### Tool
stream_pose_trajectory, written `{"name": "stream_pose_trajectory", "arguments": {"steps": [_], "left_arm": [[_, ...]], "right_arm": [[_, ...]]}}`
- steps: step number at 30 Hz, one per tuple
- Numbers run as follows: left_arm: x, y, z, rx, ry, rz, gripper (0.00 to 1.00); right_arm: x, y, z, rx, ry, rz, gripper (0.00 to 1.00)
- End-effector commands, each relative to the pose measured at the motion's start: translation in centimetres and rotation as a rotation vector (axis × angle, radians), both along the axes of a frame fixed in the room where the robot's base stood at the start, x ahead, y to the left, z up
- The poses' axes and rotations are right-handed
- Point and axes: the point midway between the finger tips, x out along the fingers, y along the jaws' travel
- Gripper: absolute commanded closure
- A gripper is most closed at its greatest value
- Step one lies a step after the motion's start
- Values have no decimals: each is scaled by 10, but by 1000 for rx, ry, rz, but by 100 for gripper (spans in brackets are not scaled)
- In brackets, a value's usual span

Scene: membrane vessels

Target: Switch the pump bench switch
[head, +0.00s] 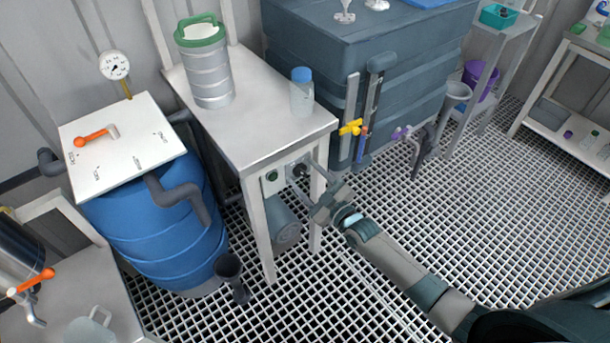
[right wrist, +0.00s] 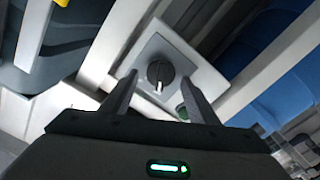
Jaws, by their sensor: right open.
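The pump bench switch (right wrist: 160,74) is a black round knob with a pale pointer line, on a light grey box (right wrist: 178,62) under the white bench. In the head view the box (head: 270,188) sits at the bench's front edge, with a green round part (head: 272,176) on its left; the knob (head: 299,170) shows beside my gripper tips. My right gripper (head: 304,181) is open and reaches to the box. In the right wrist view its two fingers (right wrist: 158,100) stand apart on either side of the knob, with nothing held between them. Contact cannot be told. My left gripper is not in view.
The white bench (head: 255,125) carries a steel canister with a green lid (head: 206,75) and a blue-capped bottle (head: 302,92). A blue barrel (head: 160,235) stands at left. A dark tank (head: 330,60) with yellow (head: 351,128) and purple (head: 401,133) valves is behind. Grating floor (head: 480,210) is open at right.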

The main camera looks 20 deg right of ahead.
Motion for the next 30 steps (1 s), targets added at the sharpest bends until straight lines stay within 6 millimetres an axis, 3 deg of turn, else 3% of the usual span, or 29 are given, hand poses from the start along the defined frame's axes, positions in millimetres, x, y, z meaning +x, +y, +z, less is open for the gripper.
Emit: {"name": "stream_pose_trajectory", "arguments": {"steps": [3,8,20,30], "left_arm": [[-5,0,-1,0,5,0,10],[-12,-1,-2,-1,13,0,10],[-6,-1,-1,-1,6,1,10],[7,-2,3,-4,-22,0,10]], "right_arm": [[0,0,0,0,0,0,48],[0,0,0,0,0,0,86],[0,0,0,32,12,0,87],[0,-1,1,198,72,1,87]]}}
